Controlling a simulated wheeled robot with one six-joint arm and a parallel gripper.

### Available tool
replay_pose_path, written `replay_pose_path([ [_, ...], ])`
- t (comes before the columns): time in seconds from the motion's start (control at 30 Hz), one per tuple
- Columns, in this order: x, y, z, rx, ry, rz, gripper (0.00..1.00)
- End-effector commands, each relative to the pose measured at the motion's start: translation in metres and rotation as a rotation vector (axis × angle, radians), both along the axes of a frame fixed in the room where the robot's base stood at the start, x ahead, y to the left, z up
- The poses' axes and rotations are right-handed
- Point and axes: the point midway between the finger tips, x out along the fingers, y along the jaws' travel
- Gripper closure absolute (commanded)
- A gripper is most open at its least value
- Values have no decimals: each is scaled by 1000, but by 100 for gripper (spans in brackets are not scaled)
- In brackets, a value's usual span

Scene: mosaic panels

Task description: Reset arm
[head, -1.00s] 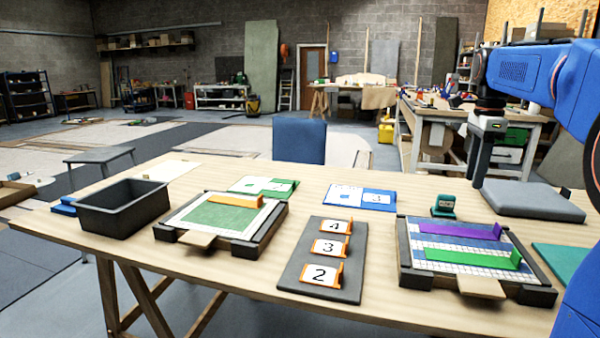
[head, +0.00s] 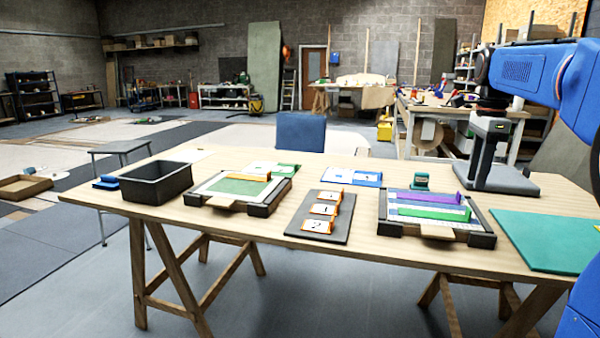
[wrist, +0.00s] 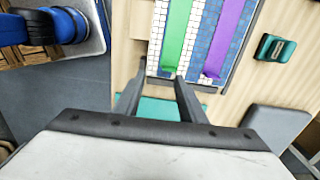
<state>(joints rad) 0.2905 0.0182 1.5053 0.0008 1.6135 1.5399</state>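My gripper (head: 480,165) hangs from the blue arm at the right in the head view, over the grey pad's side of the table. In the wrist view its two dark fingers (wrist: 160,85) are apart with nothing between them. Beyond them in that view is the right mosaic panel with a green strip (wrist: 178,35) and a purple strip (wrist: 222,40). In the head view this panel (head: 400,228) sits in a dark frame on the table, its green strip (head: 432,213) in front of the purple strip (head: 430,198).
The wooden table (head: 290,250) also holds a black bin (head: 155,185), a left panel with an orange strip (head: 247,177), a dark board (head: 335,233) with numbered orange-edged pieces, a teal mat (head: 540,240) and a grey pad (head: 520,187). A blue chair (head: 300,132) stands behind.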

Motion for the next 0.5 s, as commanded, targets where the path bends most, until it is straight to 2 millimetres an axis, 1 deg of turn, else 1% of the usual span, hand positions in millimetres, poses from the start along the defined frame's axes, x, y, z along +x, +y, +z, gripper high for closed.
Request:
replay_pose_path([
  [0.27,-17,15,-5,-8,-22,106,63],
  [0.5,-41,34,-13,-23,-54,254,63],
])
